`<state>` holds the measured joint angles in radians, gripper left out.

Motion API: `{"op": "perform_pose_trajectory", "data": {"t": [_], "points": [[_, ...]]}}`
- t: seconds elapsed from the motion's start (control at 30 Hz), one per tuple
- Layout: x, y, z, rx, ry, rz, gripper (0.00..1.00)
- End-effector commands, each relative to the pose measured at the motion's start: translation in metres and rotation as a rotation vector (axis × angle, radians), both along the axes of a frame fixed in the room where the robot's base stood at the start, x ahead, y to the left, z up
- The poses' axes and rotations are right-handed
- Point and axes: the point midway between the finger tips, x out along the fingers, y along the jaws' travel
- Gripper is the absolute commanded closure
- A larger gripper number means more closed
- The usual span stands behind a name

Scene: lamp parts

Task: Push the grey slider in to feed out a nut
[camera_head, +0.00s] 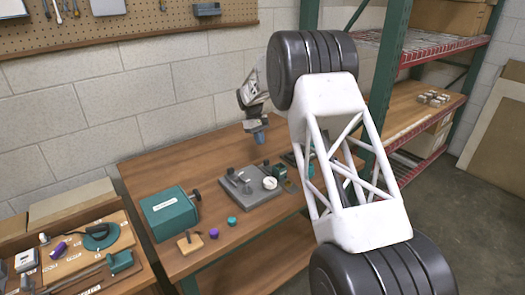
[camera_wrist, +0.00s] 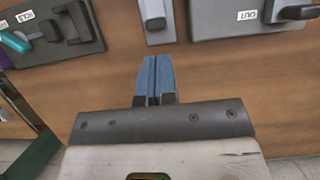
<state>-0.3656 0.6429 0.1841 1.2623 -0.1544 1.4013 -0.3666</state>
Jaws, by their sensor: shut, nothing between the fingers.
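My gripper (camera_wrist: 154,75) has blue fingers pressed together, with nothing between them. In the head view my gripper (camera_head: 260,136) is above the back of the bench, behind the grey fixture (camera_head: 262,193). In the wrist view a narrow grey piece (camera_wrist: 156,36) with a dark block on it lies just beyond the fingertips, in line with them. It may be the grey slider. I cannot tell whether the fingers touch it. A grey plate (camera_wrist: 232,27) marked OUT, with a dark knob, is at the right. No nut can be made out.
Another labelled grey plate (camera_wrist: 60,50) with a dark handle is at the wrist view's upper left. On the bench (camera_head: 150,172) are a teal box (camera_head: 170,213), a purple cap (camera_head: 214,233), a teal cap (camera_head: 232,221) and a small wooden block (camera_head: 190,243). The bench's back left is clear.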

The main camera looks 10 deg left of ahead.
Motion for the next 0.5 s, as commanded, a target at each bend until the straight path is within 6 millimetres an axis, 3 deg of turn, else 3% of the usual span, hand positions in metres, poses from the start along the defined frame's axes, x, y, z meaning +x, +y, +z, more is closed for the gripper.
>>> {"op": "perform_pose_trajectory", "data": {"t": [0.2, 0.5], "points": [[0.006, 0.006, 0.022, 0.001, -0.002, 0.000, 1.00], [0.008, 0.008, 0.029, 0.001, -0.002, 0.000, 1.00]]}}
